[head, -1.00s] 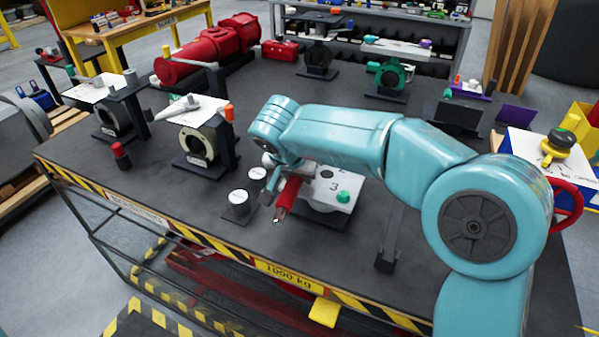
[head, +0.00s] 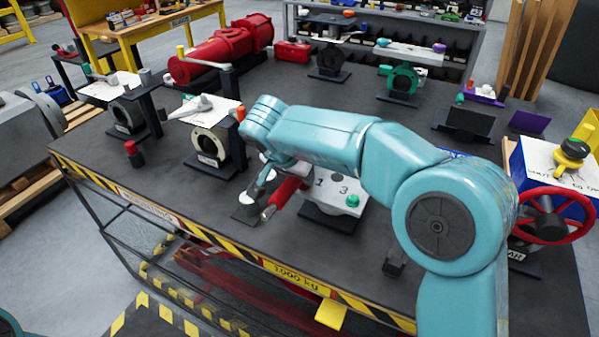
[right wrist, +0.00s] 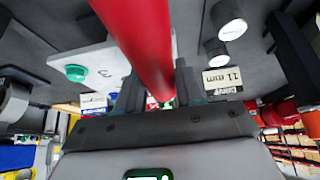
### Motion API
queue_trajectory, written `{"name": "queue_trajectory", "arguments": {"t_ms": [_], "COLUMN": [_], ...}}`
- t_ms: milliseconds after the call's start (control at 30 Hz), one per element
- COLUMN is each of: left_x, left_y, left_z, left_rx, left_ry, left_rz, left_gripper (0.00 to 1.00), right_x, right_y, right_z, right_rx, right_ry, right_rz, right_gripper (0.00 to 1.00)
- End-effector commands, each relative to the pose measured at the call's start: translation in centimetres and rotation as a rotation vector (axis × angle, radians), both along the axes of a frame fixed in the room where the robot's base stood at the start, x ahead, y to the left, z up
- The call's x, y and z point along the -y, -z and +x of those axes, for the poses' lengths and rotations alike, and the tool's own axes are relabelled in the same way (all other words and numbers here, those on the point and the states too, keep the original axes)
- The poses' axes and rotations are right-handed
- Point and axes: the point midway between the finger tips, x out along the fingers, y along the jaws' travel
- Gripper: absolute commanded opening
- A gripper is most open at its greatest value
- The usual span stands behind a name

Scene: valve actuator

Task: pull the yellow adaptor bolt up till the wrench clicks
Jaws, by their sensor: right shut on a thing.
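My right gripper (head: 270,178) comes in from the right in the head view and is shut on a red-handled tool (head: 287,190), seemingly the wrench. The handle slants down to the left beside the white plate (head: 325,192) marked 1 and 3. In the right wrist view the red handle (right wrist: 150,45) runs between the two dark fingers. A green knob (head: 352,200) sits on the plate's right corner. I cannot make out a yellow adaptor bolt at the plate; the arm and handle hide part of it. My left gripper is not in view.
Two white-topped cylinders (head: 247,198) stand left of the handle. A grey valve (head: 208,145) stands behind them.

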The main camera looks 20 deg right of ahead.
Motion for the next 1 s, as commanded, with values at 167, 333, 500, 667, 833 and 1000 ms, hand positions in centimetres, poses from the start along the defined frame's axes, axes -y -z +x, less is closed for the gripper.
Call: {"name": "queue_trajectory", "arguments": {"t_ms": [167, 333, 500, 667, 833, 1000], "left_x": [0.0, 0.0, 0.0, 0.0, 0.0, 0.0], "left_y": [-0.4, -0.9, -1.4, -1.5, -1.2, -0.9], "left_z": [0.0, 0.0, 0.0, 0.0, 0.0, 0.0], "left_rx": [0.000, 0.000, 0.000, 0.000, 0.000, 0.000], "left_ry": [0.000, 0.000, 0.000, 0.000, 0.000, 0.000], "left_rz": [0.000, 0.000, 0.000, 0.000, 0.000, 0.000], "left_gripper": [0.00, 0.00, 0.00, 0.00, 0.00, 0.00], "right_x": [-0.2, -0.5, -0.8, -0.9, -0.9, -1.0], "right_y": [-0.2, -0.2, -0.3, -0.1, -0.1, -0.1], "right_z": [0.3, 0.7, 1.2, 1.4, 1.4, 1.4], "right_rx": [0.002, 0.001, 0.002, 0.002, 0.003, 0.005], "right_ry": [0.018, 0.060, 0.101, 0.123, 0.113, 0.095], "right_rz": [0.001, 0.001, 0.001, 0.001, 0.001, 0.001], "right_gripper": [0.00, 0.00, 0.00, 0.00, 0.00, 0.00]}}
